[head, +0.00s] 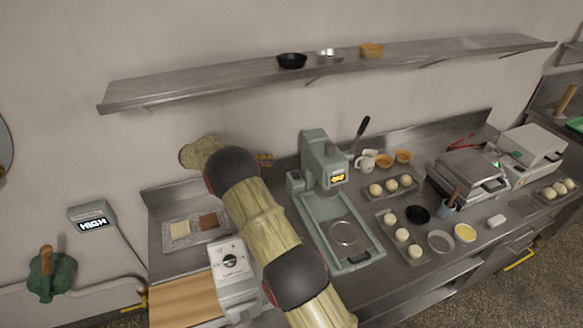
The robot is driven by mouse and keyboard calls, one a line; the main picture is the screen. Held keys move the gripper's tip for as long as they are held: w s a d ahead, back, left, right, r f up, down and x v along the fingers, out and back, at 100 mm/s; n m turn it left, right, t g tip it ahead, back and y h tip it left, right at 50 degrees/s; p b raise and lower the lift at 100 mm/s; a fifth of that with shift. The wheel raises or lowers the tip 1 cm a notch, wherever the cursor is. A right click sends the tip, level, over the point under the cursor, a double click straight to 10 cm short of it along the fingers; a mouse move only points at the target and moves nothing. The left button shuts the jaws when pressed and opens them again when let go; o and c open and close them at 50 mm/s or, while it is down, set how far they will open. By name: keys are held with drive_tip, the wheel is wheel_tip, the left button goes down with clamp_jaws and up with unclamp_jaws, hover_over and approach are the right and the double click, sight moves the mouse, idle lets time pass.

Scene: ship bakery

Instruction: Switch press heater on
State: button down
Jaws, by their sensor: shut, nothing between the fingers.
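A grey-green press (318,160) stands on the counter in the middle of the head view. It has a small lit orange display, a black lever raised at its right, and a round plate (343,233) on its base. I cannot make out a heater switch on it. A pale box with a dark rotary knob (230,261) stands left of my arm, partly hidden by it. The knob's markings are too small to read. My arm crosses the view from the bottom to the upper left, in front of the counter left of the press. My gripper cannot be made out.
A tray of dough balls (403,237), cups and bowls stand right of the press. Two hinged appliances (470,172) are farther right. A shelf (220,83) with bowls hangs above. On the left wall are a display (93,222) reading HIGH and a green wooden-handled fixture (50,275).

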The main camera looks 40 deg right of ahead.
drive_tip(key=shift+w+d+f+m+h+p, duration=0.15)
drive_tip(key=shift+w+f+m+h+p, duration=0.15)
drive_tip(key=shift+f, duration=0.25)
drive_tip(key=shift+w+d+f+m+h+p, duration=0.1)
drive_tip(key=shift+w+d+f+m+h, duration=0.15)
drive_tip(key=shift+w+f, duration=0.2)
drive_tip(key=shift+s, duration=0.1)
hover_over(295, 175)
drive_tip(key=a, duration=0.1)
wheel_tip(295, 175, down, 2)
drive_tip(key=shift+a+f+p, duration=0.15)
drive_tip(key=shift+f+p, duration=0.1)
drive_tip(key=shift+p, duration=0.1)
drive_tip(key=f, duration=0.2)
drive_tip(key=shift+a+f, duration=0.3)
drive_tip(key=shift+s+f, duration=0.1)
drive_tip(key=shift+f, duration=0.55)
drive_tip(key=shift+f, duration=0.1)
